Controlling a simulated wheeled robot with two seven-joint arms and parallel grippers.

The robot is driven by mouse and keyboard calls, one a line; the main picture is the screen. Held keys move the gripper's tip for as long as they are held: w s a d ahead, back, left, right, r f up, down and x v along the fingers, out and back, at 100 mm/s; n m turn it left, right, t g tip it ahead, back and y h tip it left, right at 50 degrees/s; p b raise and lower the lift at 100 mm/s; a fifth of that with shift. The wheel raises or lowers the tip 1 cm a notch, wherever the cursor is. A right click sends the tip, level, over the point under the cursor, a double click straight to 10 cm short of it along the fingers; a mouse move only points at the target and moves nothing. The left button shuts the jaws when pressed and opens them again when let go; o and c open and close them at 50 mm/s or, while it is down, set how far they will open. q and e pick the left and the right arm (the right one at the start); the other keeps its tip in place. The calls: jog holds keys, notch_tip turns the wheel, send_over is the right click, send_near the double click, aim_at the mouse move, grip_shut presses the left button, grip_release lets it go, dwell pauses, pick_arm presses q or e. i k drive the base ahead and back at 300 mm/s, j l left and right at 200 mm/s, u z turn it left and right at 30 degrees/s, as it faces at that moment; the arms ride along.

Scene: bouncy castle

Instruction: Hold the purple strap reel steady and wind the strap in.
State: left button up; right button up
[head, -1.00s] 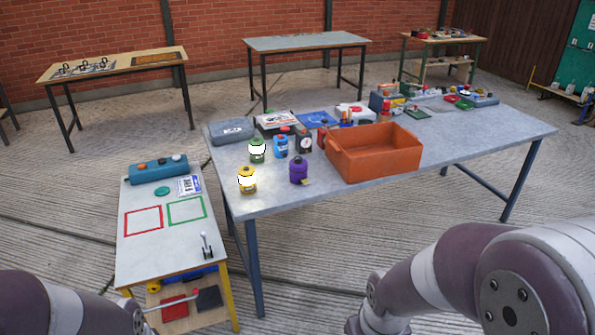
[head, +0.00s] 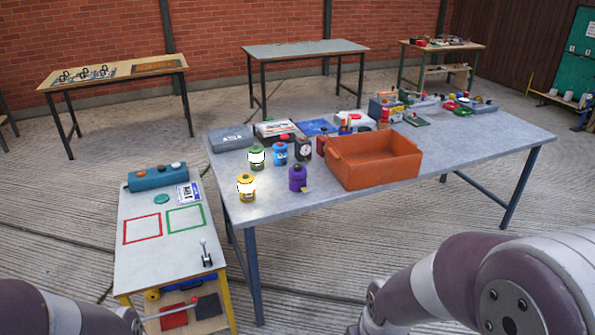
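The purple strap reel (head: 297,179) stands upright on the grey metal table (head: 340,205), near its front left edge, with a small yellowish tab at its lower right. No gripper touches it. My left arm shows at the bottom left and my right arm at the bottom right, both well short of the reel. Neither gripper's fingers can be seen in the head view. How much strap hangs out of the reel is too small to tell.
A low side table (head: 150,259) with red and green outlined squares stands at the left.

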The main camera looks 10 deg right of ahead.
aim_at(298, 166)
jog(key=i+l, duration=0.5)
jog(key=i, duration=0.2)
jog(key=i+l, duration=0.5)
jog(key=i, duration=0.15)
jog(key=i+l, duration=0.5)
jog(key=i, duration=0.2)
jog(key=i+l, duration=0.5)
jog(key=i, duration=0.2)
